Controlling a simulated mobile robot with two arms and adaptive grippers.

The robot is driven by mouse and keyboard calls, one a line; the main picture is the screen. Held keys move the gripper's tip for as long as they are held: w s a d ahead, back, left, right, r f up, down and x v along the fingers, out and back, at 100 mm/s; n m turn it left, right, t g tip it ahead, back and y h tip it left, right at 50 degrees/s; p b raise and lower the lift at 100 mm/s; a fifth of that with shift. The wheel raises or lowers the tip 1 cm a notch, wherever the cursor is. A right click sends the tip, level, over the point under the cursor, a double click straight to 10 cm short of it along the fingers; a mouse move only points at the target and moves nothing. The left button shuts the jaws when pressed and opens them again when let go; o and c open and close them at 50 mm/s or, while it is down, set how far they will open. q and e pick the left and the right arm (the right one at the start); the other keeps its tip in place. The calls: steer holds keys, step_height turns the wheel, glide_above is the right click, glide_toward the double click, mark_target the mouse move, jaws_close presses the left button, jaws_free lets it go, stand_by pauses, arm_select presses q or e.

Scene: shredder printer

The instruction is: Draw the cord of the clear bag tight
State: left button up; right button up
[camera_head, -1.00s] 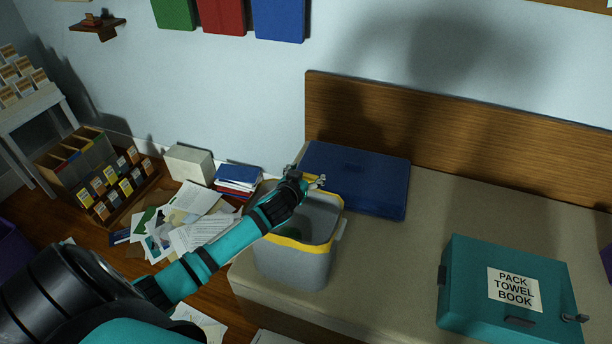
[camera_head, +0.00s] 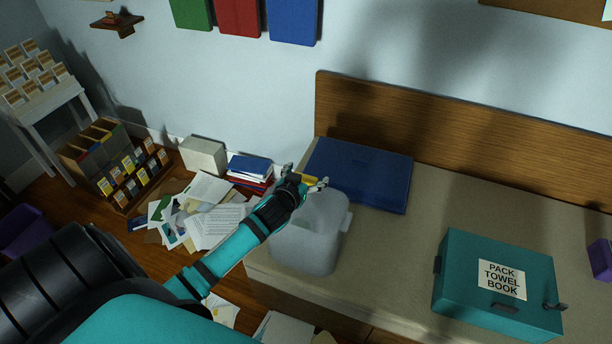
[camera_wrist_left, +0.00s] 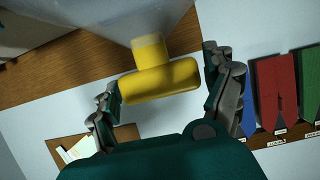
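The clear bag (camera_head: 308,240) stands as a pale, see-through body at the left end of the beige bench. In the left wrist view the bag (camera_wrist_left: 110,18) narrows to a yellow neck with a thick yellow crossbar, the cord's pull (camera_wrist_left: 160,82). My left gripper (camera_head: 308,182) is above the bag's top, with a bit of yellow between its fingers. My right gripper is not in view.
A blue flat case (camera_head: 358,175) lies behind the bag against the wooden backboard (camera_head: 450,130). A teal box labelled PACK TOWEL BOOK (camera_head: 465,282) stands to the right. Papers (camera_head: 215,225) litter the floor at left. The bench between bag and teal box is clear.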

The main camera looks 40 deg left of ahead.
arm_select(q)
steer(key=shift+o, duration=0.5)
steer(key=v, duration=1.2)
steer(key=shift+s, duration=0.1)
steer(key=s+d+f+m+g+h, duration=0.15)
steer(key=s+f, duration=0.25)
steer(key=f, duration=0.7)
steer(key=s+d+f+g, duration=0.1)
steer(key=s+f+g, duration=0.25)
steer(key=f, duration=0.75)
steer(key=s+d+f+m+g, duration=0.15)
steer(key=s+f, duration=0.25)
steer(key=f, duration=0.8)
steer(key=s+d+f+g, duration=0.1)
steer(key=s+d+f, duration=0.1)
steer(key=s+f, duration=0.3)
steer(key=s+d+f+m+g+h, duration=0.1)
steer(key=s+f, duration=0.4)
steer(key=s, duration=0.7)
steer(key=s+d+f+m+g, duration=0.1)
steer(key=s+d+f+g, duration=0.2)
steer(key=s, duration=0.6)
step_height(320, 180, down, 2)
steer(key=shift+d+f, duration=0.1)
steer(key=shift+d, duration=0.25)
steer(key=shift+g+h, duration=0.25)
